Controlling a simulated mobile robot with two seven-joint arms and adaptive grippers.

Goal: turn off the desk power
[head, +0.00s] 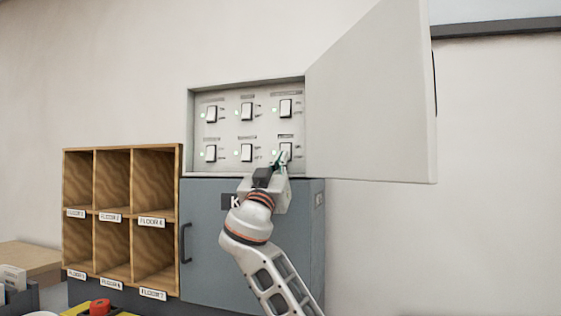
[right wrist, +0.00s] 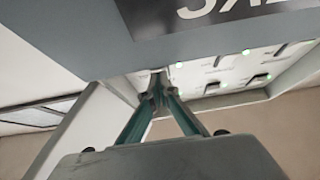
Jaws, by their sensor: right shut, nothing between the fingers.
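A white electrical panel (head: 228,128) is open on the wall, with two rows of rocker switches and a small green light beside each. Its door (head: 372,100) is swung open to the right. My right gripper (head: 281,158) is shut and empty, with its tips in front of the lower right switch (head: 286,150) and partly covering it. I cannot tell if the tips touch that switch. In the right wrist view the closed fingertips (right wrist: 158,80) are close to the panel face (right wrist: 215,72), whose visible lights are green. The switch labels are too small to read. My left gripper is not in view.
A grey cabinet (head: 210,230) with a dark handle stands below the panel. A wooden pigeonhole shelf (head: 180,210) with floor labels is on the left. A red object (head: 100,306) sits at the lower left. The wall right of the cabinet is clear.

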